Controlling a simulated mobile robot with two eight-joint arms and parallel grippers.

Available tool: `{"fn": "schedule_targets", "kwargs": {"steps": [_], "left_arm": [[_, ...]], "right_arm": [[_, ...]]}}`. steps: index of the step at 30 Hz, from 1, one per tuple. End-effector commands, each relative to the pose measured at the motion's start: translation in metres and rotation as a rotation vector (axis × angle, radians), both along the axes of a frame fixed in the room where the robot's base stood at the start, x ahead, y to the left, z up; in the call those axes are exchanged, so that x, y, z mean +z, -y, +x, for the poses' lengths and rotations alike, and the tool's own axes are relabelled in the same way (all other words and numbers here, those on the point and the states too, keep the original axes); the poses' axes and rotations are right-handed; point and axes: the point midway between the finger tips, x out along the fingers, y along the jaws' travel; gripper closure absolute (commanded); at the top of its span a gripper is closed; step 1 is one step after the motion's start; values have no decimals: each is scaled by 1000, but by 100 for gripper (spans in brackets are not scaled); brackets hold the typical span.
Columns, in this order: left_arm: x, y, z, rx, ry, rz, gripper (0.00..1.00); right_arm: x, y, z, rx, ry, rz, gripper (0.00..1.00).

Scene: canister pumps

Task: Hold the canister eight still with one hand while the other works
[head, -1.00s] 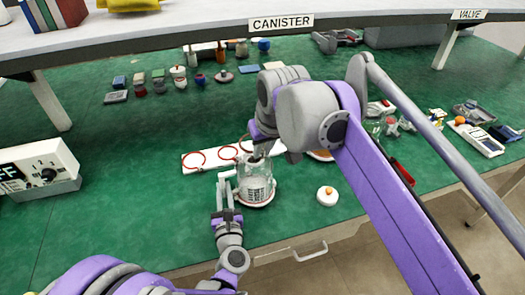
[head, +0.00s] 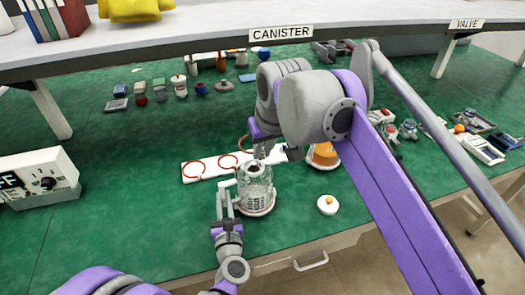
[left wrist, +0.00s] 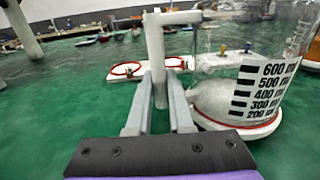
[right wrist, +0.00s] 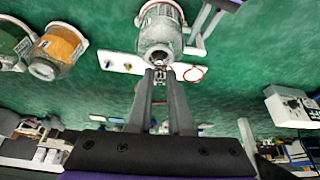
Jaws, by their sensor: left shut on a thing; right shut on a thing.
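Canister eight (head: 256,190) is a clear, upright vessel with black volume marks, on a round white base with a red rim. Its marks show large in the left wrist view (left wrist: 265,90). My left gripper (head: 225,205) is shut on its grey side handle (left wrist: 156,60). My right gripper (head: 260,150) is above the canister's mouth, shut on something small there. In the right wrist view its fingertips (right wrist: 162,75) meet at the mouth and mostly hide what they hold. The canister's far side is hidden.
A white strip with red rings (head: 208,166) lies behind the canister. An orange-filled vessel (head: 324,155) stands to the right, partly behind my right arm. A white round lid-like piece with an orange knob (head: 327,204) lies nearer the front edge.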

Motion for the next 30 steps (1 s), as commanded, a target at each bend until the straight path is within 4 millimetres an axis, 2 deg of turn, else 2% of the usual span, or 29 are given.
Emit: {"fn": "schedule_targets", "kwargs": {"steps": [8,9,14,24,26,30], "left_arm": [[0,0,0,0,0,0,100],[0,0,0,0,0,0,74],[0,0,0,0,0,0,46],[0,1,-3,-1,0,0,46],[0,3,-8,-2,0,0,46],[0,8,-31,-3,0,-2,46]], "right_arm": [[1,0,0,0,0,0,100],[1,0,0,0,0,0,100],[1,0,0,0,0,0,100],[1,0,0,0,0,0,100],[1,0,0,0,0,0,100],[1,0,0,0,0,0,100]]}}
